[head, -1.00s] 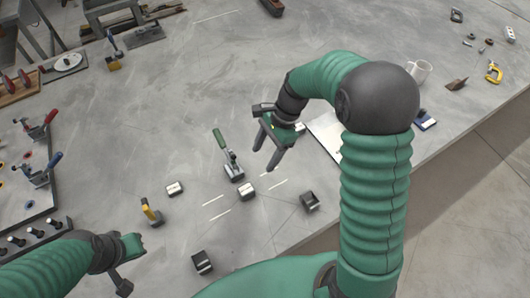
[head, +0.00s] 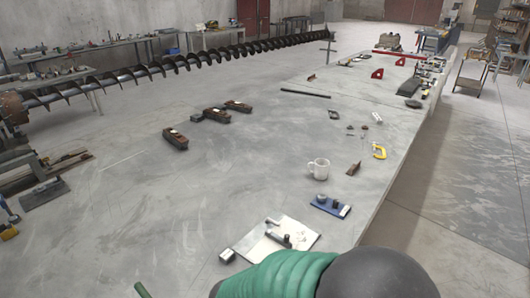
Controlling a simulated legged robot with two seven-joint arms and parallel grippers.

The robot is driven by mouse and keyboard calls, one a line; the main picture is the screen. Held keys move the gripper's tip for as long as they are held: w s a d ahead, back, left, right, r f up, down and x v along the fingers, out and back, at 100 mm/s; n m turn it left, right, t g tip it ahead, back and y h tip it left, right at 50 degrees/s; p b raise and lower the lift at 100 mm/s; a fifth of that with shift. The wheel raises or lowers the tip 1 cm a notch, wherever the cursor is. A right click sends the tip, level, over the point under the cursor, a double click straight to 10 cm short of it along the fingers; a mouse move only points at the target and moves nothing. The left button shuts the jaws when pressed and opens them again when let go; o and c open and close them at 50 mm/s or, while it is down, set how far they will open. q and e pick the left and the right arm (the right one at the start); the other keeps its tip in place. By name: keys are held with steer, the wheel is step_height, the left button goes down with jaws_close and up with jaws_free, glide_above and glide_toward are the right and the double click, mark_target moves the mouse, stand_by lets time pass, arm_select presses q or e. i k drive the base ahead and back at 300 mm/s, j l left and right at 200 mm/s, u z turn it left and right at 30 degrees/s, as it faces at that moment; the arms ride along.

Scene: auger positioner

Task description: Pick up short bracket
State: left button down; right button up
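I cannot tell for sure which thing is the short bracket. A small dark block with a light top (head: 227,257) lies on the table at the lower left corner of a white sheet. A small brown angled piece (head: 353,168) lies right of the mug. Neither gripper is in view. Only the green sleeve and dark elbow of my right arm show at the bottom edge.
The white sheet (head: 256,246) holds small tools. A blue tray (head: 330,207), white mug (head: 319,169) and yellow clamp (head: 379,152) lie near the table's right edge. Dark brown blocks (head: 175,139) sit farther back. A long auger (head: 190,62) spans behind. The table's middle is mostly clear.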

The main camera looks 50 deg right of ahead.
mark_target(351, 171)
steer(key=z, duration=2.25)
steer(key=u, duration=0.55)
steer(key=i+l+u, duration=0.25)
steer(key=u, duration=0.2)
steer(key=i+l+u, duration=0.15)
steer(key=l+u, duration=0.25)
steer(key=i+l+u, duration=0.1)
steer(key=l+u, duration=0.75)
steer(key=l, duration=3.05)
